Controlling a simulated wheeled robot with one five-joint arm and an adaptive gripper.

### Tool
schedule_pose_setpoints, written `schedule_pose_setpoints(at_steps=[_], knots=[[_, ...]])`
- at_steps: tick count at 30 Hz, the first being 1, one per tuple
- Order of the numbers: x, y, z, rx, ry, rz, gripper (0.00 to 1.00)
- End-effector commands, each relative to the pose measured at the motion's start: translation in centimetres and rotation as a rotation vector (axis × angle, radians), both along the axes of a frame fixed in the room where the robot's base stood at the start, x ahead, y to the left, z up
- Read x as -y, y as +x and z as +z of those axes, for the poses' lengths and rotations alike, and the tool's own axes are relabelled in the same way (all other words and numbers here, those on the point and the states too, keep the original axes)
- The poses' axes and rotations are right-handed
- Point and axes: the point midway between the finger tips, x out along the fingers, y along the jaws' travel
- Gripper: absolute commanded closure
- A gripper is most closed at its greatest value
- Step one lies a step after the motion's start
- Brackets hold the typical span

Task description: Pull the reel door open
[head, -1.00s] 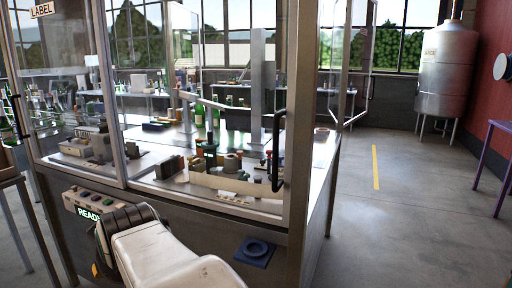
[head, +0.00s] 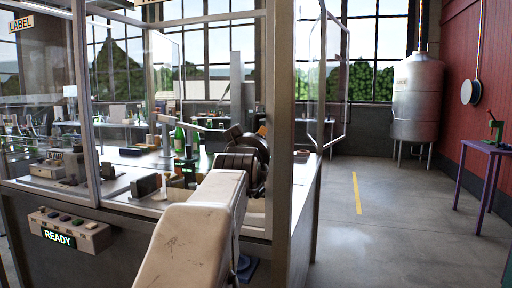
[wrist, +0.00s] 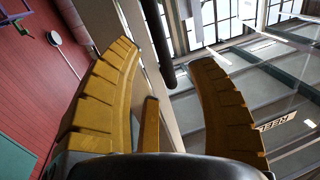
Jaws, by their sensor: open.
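The reel door is part of the glazed cabinet; a metal post (head: 281,110) stands at its right side in the head view. It looks shut, but my arm covers part of it. The black door handle (wrist: 160,45) shows as a dark bar in the wrist view, between the two yellow fingers of my gripper (wrist: 165,53). The fingers are open, with a gap on each side of the bar, and I see no contact. In the head view my wrist is in front of the door, and the handle and fingertips are hidden.
A control box (head: 70,230) lit READY juts from the cabinet front at left. Green bottles (head: 180,138) stand inside. A purple table (head: 488,150) and a steel tank (head: 418,95) stand at right. The floor (head: 400,230) right of the cabinet is clear.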

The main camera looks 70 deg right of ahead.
Motion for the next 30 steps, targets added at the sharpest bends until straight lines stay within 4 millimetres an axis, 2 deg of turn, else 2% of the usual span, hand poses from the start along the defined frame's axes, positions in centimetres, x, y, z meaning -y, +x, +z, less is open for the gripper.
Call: schedule_pose_setpoints(at_steps=[12, 18, 30], knots=[[4.7, 0.7, 0.3, 0.001, -0.004, -0.006, 0.48], [6.3, 1.0, 0.2, 0.001, -0.005, -0.006, 0.48], [7.1, 1.2, 0.1, 0.001, -0.006, -0.006, 0.48]])
